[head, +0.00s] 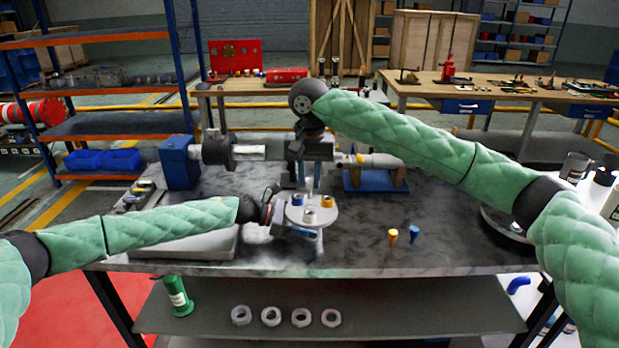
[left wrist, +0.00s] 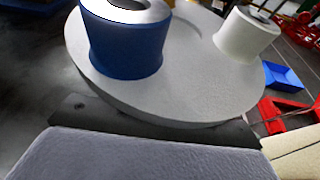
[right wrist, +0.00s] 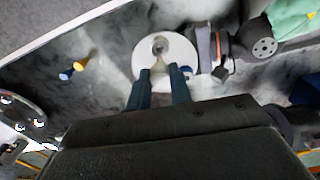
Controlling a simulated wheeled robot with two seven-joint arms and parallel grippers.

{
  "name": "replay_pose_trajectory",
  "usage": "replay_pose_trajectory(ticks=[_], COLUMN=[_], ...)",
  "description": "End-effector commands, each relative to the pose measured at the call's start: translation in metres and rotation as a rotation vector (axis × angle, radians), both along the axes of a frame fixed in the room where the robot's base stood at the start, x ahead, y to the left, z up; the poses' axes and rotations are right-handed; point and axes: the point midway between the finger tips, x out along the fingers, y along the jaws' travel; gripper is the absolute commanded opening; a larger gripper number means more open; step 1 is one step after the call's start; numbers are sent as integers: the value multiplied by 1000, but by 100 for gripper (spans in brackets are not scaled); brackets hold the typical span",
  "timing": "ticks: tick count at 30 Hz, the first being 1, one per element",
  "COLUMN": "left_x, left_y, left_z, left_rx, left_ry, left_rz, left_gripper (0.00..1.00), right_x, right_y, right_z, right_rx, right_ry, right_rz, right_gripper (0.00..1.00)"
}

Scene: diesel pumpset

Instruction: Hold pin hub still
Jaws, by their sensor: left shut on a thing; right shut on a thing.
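The pin hub (head: 317,234) is a pale grey disc above the near part of the dark bench, with small white, yellow and blue bushes around its face. My left gripper (head: 276,212) is shut on its left edge; in the left wrist view the disc (left wrist: 205,85) shows close up with a blue bush (left wrist: 128,45) and a white bush (left wrist: 245,36). My right gripper (head: 309,179) points down just above the disc, shut on a small pale piece that is mostly hidden between the fingers. In the right wrist view its fingertips (right wrist: 162,74) overlap the disc.
Behind the hub is a shaft assembly (head: 240,150) with a blue block (head: 180,163). Several white rings (head: 271,316) lie on the lower shelf.

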Motion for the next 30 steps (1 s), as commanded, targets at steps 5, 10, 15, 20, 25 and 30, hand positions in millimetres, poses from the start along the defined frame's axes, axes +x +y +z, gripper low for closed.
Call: replay_pose_trajectory(ticks=[5, 10, 15, 20, 25, 30], left_x=[0, 0, 0, 0, 0, 0], left_y=[0, 0, 0, 0, 0, 0], left_z=[0, 0, 0, 0, 0, 0], left_rx=[0, 0, 0, 0, 0, 0], left_ry=[0, 0, 0, 0, 0, 0], left_rz=[0, 0, 0, 0, 0, 0], left_gripper=[0, 0, 0, 0, 0, 0], right_x=[0, 0, 0, 0, 0, 1], right_y=[0, 0, 0, 0, 0, 0], right_z=[0, 0, -5, -13, -25, -31], right_rx=[0, 0, 0, 0, 1, 1], right_ry=[0, 0, 0, 0, 1, 0], right_rz=[0, 0, 2, 4, 8, 10], right_gripper=[0, 0, 0, 0, 0, 0])
